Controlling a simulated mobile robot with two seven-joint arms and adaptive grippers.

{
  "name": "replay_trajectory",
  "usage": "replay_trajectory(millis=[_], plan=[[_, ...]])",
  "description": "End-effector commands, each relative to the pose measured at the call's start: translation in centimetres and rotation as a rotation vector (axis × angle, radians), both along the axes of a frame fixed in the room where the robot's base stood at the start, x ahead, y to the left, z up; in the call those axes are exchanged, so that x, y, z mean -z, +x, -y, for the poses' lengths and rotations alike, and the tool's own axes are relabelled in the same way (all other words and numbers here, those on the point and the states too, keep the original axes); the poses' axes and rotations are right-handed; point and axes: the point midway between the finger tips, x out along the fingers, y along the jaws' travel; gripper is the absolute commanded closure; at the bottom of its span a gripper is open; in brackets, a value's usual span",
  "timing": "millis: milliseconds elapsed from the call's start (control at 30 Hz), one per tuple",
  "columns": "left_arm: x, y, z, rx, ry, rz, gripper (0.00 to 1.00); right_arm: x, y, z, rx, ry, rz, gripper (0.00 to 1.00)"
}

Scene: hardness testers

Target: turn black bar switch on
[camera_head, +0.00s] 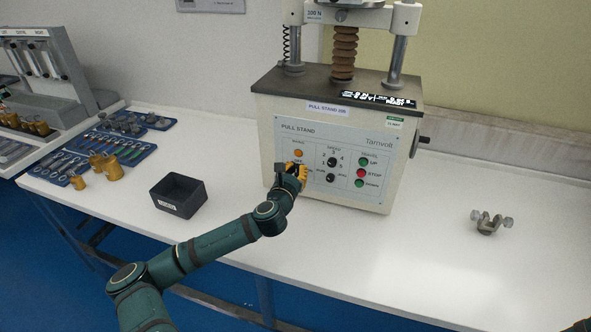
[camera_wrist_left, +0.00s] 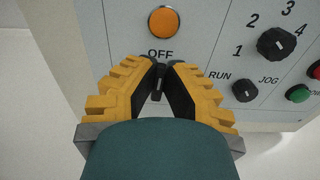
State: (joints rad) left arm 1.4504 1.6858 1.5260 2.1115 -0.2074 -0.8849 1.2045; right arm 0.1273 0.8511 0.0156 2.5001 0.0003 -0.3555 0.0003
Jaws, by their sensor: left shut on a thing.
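The black bar switch (camera_wrist_left: 158,84) shows in the left wrist view between my fingertips, below the orange lamp and the word OFF. My left gripper (camera_wrist_left: 160,68) is shut on it, with its yellow, dark-tipped fingers on both sides. In the head view my left gripper (camera_head: 300,170) is at the lower left of the pull stand's front panel (camera_head: 304,134) and hides the switch. Only a small dark and yellow part of my right gripper (camera_head: 583,326) shows at the bottom right corner.
The panel also has an orange lamp (camera_head: 298,153), a numbered black knob (camera_head: 332,162), a RUN/JOG knob (camera_head: 331,178) and a red stop button (camera_head: 361,172).

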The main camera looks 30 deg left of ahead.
Motion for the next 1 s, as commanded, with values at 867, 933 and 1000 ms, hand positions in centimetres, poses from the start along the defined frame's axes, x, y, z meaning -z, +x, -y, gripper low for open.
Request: replay_trajectory(millis=[867, 933, 1000], plan=[[0.1, 0.3, 0.9, -0.001, 0.755, -0.177, 1.0, -2.9, -0.5, -0.1, -0.003, 0.003, -0.014, 0.48], [0.2, 0.3, 0.9, -0.001, 0.819, -0.192, 1.0, -3.0, -0.6, -0.1, -0.003, 0.003, -0.014, 0.48], [0.3, 0.3, 1.0, -0.002, 0.883, -0.208, 1.0, -3.1, -0.6, -0.1, -0.004, 0.003, -0.014, 0.48]])
